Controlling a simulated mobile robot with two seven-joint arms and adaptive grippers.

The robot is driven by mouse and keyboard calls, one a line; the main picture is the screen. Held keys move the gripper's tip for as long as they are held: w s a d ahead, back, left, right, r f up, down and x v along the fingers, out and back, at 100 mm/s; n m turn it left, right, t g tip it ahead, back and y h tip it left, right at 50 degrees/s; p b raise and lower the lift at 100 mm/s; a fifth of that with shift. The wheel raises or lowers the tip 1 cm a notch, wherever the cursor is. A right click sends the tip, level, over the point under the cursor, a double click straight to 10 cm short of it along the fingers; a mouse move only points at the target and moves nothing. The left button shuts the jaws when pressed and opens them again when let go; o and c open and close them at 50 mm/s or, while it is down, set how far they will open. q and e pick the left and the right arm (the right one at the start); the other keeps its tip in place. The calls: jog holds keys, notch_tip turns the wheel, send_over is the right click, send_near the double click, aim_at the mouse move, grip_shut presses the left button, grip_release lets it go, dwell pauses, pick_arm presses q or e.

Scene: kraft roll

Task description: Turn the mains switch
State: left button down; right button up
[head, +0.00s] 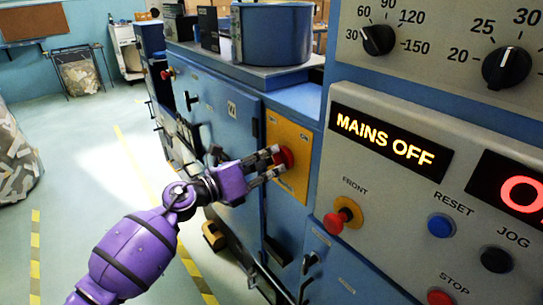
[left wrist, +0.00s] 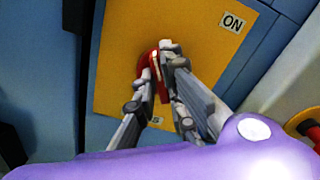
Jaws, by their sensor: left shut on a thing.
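The mains switch is a red rotary handle (head: 285,158) on a yellow plate (head: 290,188) on the blue cabinet. My left gripper (head: 276,163) is at the handle, its fingers shut on it from either side. In the left wrist view the red handle (left wrist: 155,70) sits between the fingertips (left wrist: 160,72), partly hidden by them. The plate (left wrist: 113,85) has an "ON" label (left wrist: 233,22) at its upper right; a lower label is mostly hidden. A display (head: 390,140) reads "MAINS OFF". My right gripper is not in view.
The grey control panel (head: 385,195) stands right of the handle, with a red FRONT knob (head: 338,219), a blue RESET button (head: 440,225) and black dials above. A blue pot (head: 275,35) stands on the cabinet top.

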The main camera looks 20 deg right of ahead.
pick_arm(q)
jog(key=shift+n+p, duration=0.65)
jog(key=shift+n, duration=0.65)
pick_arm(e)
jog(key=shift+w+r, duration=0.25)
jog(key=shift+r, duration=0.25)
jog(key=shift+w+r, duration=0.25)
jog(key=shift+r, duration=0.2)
pick_arm(q)
jog(key=shift+f, duration=0.1)
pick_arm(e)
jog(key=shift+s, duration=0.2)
pick_arm(q)
jog(key=c, duration=1.8)
grip_release()
jog(key=v, duration=1.2)
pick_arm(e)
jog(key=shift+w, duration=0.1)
pick_arm(q)
jog(key=shift+w, duration=0.1)
